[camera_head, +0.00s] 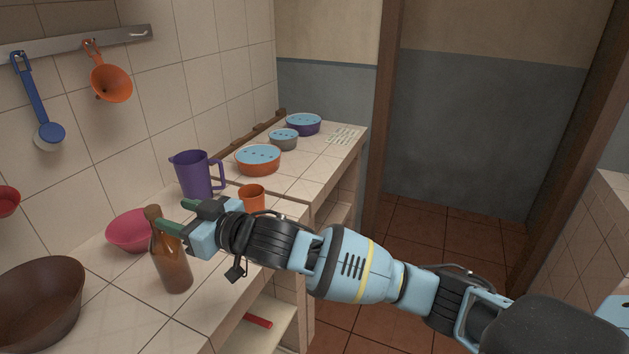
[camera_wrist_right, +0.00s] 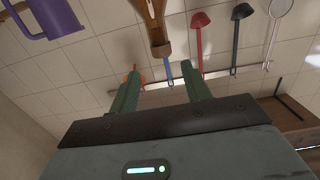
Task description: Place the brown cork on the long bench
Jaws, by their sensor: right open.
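A brown bottle (camera_head: 172,262) stands upright on the long tiled bench (camera_head: 112,287). The brown cork (camera_head: 153,211) sits in the bottle's mouth. My right gripper (camera_head: 177,216) is level with the bottle's neck, just to its right, with green fingers apart. In the right wrist view the picture is upside down, and the bottle (camera_wrist_right: 150,8) hangs from the top edge. There the cork (camera_wrist_right: 161,49) shows beyond and between the open fingertips (camera_wrist_right: 164,77), with nothing held. My left gripper is not in view.
A dark brown bowl (camera_head: 38,305) and a pink bowl (camera_head: 128,232) stand near the bottle. A purple jug (camera_head: 194,175) and an orange cup (camera_head: 251,196) are behind the gripper. Lidded bowls (camera_head: 258,158) line the far bench. Utensils (camera_head: 47,131) hang on the wall.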

